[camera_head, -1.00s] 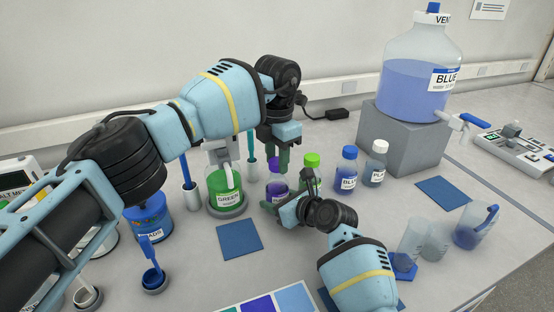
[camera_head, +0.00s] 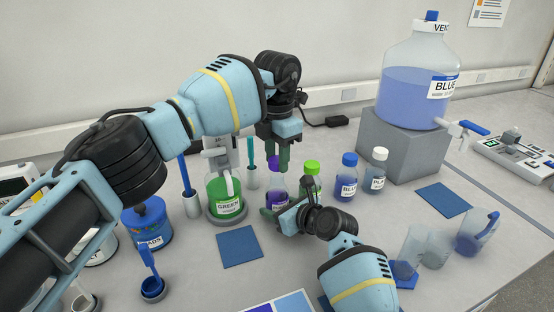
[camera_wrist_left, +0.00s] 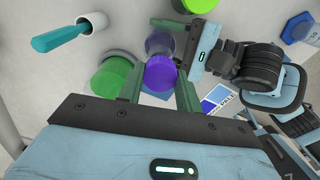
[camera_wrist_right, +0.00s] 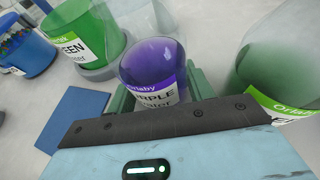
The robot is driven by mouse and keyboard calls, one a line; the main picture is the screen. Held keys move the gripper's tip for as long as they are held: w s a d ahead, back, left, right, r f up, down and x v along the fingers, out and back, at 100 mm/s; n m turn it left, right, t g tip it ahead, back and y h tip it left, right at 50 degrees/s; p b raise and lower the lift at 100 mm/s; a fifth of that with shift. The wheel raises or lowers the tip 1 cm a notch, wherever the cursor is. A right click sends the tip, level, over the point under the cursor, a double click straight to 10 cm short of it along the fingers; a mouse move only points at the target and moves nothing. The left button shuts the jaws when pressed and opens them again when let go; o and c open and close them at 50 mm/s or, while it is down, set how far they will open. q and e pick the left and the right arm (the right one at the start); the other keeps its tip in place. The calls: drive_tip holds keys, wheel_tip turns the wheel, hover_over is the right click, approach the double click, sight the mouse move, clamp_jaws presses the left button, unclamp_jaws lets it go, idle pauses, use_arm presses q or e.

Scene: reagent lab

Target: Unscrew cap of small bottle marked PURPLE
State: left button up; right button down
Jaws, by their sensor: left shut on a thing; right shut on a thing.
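The small PURPLE bottle (camera_head: 277,191) stands at the middle of the bench, with purple liquid inside. My right gripper (camera_wrist_right: 160,93) is shut around its body; the bottle's label (camera_wrist_right: 154,96) shows in the right wrist view. My left gripper (camera_head: 278,158) points down from above and is shut on the purple cap (camera_wrist_left: 160,73). The cap also shows between its fingers in the head view (camera_head: 273,163).
A green-capped bottle (camera_head: 312,180) stands close right of my right gripper. The BLUE bottle (camera_head: 347,178) and a white-capped bottle (camera_head: 376,172) stand further right. A GREEN beaker (camera_head: 224,190) is at left. A blue mat (camera_head: 240,247) lies bare in front.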

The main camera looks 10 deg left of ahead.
use_arm(q)
drive_tip(key=shift+r, duration=1.5)
use_arm(e)
drive_tip(key=c, duration=0.5)
unclamp_jaws()
